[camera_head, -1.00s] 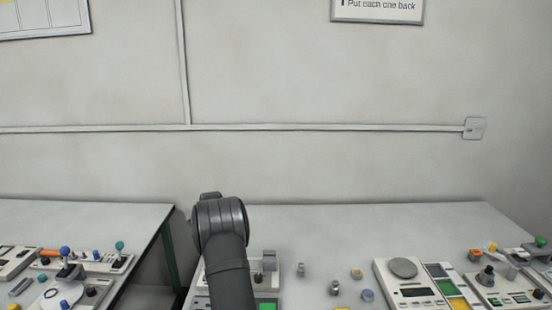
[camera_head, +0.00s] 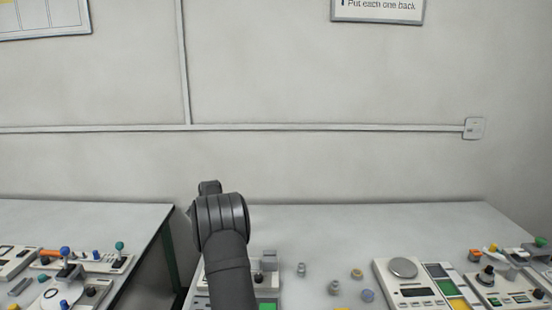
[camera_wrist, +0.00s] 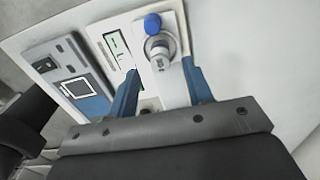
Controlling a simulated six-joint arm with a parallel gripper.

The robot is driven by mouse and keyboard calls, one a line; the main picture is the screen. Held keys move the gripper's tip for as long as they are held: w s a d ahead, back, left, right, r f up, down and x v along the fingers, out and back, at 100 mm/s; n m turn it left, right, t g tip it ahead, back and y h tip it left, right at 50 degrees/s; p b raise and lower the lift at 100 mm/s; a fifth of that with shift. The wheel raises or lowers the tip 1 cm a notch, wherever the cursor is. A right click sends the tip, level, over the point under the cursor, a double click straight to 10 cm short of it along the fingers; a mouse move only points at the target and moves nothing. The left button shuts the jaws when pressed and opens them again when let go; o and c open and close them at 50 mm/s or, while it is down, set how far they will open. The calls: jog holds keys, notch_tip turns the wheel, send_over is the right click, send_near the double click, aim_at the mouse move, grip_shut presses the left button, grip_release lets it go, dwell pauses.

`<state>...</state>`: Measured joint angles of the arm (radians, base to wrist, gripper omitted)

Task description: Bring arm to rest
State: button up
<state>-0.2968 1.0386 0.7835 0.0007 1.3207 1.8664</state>
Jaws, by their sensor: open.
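My arm (camera_head: 229,265) rises at the lower middle of the head view, in front of the right table (camera_head: 330,225). My gripper (camera_wrist: 163,85) shows in the wrist view with its two blue fingers spread apart. It is open. A white panel with a blue knob (camera_wrist: 152,22) and a round metal part (camera_wrist: 160,55) lies beyond and between the fingers. I cannot tell how far the fingers are from it. In the head view the gripper is hidden behind my arm.
A scale (camera_head: 403,268) with a round pan and coloured pads stands on the right table. Several small weights lie left of it, one being a metal weight (camera_head: 334,287). A control panel (camera_head: 503,287) stands at far right. The left table (camera_head: 90,215) carries more devices. The tables' back parts are clear.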

notch_tip(320, 180, down, 6)
jog(key=shift+r, duration=0.25)
jog(key=r, duration=0.3)
jog(key=d+r, duration=0.1)
jog(key=r, duration=0.1)
jog(key=shift+r, duration=0.25)
jog(key=s+d+r, duration=0.3)
jog(key=d+r, duration=0.4)
jog(key=d, duration=0.4)
jog(key=s+d+f, duration=0.3)
jog(key=s+d, duration=0.4)
jog(key=d, duration=0.6)
jog(key=s+d+f, duration=0.2)
jog(key=s+d, duration=0.5)
jog(key=d, duration=0.6)
jog(key=w+a+f, duration=0.1)
jog(key=a, duration=0.1)
jog(key=w+a+f, duration=0.4)
jog(key=shift+w+a, duration=0.1)
jog(key=shift+a, duration=0.25)
